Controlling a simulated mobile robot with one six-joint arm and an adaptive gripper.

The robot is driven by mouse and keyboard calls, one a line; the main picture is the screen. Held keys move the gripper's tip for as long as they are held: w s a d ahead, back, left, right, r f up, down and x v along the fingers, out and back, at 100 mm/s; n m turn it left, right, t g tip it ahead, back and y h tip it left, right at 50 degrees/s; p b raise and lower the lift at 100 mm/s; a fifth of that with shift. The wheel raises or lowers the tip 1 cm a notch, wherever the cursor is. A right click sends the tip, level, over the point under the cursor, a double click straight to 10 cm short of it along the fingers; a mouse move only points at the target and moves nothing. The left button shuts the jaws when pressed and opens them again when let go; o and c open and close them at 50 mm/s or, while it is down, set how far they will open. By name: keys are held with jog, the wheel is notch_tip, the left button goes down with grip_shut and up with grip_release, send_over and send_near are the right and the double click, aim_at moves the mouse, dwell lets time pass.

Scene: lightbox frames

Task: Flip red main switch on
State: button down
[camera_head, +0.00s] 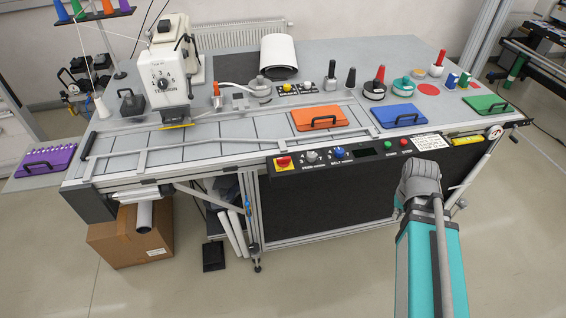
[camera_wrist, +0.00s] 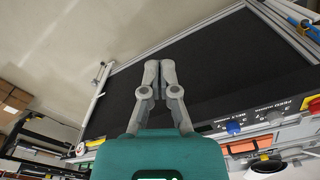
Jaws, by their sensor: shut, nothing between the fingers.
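The red main switch (camera_head: 284,162) is a red knob on a yellow plate at the left end of the black control panel (camera_head: 350,153) on the bench's front edge. In the wrist view the red switch (camera_wrist: 315,104) is partly cut off at the right edge. My gripper (camera_wrist: 159,67) is shut and empty, well apart from the switch, with the dark front of the bench behind its fingers. In the head view my arm is in front of the bench, right of the switch; the fingers cannot be made out there.
Beside the switch are a grey knob (camera_head: 312,156), a blue knob (camera_head: 339,153), a green button (camera_head: 388,144) and a red button (camera_head: 404,142). Orange (camera_head: 338,111) and blue (camera_head: 412,118) plates with handles lie above the panel. Floor in front of the panel is free.

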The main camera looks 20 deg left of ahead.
jog(key=w+a+n+t, duration=0.1)
jog(key=w+a, duration=0.1)
jog(key=a, duration=0.4)
jog(key=w+a+r+n, duration=0.1)
jog(key=w+a, duration=0.2)
jog(key=a, duration=0.2)
jog(key=w+a+n+t, duration=0.1)
jog(key=w+a, duration=0.1)
jog(key=a, duration=0.4)
jog(key=n+t+y+p, duration=0.1)
jog(key=n+y+p, duration=0.1)
jog(key=n, duration=0.1)
send_near(281, 165)
jog(key=s+d+r, duration=0.3)
jog(key=s, duration=0.2)
jog(key=shift+w+f, duration=0.1)
jog(key=shift+f+b, duration=0.1)
jog(key=shift+b, duration=0.25)
jog(key=b+x, duration=0.9)
jog(key=shift+w+a+f, duration=0.15)
jog(key=shift+w+f, duration=0.1)
jog(key=shift+f, duration=0.05)
jog(key=shift+w+a+f, duration=0.15)
jog(key=shift+w+f, duration=0.05)
jog(key=shift+w+a+r, duration=0.1)
jog(key=shift+w+a, duration=0.35)
jog(key=shift+w, duration=0.3)
jog(key=shift+w+a+r, duration=0.1)
jog(key=shift+w+a, duration=0.4)
jog(key=shift+w, duration=0.3)
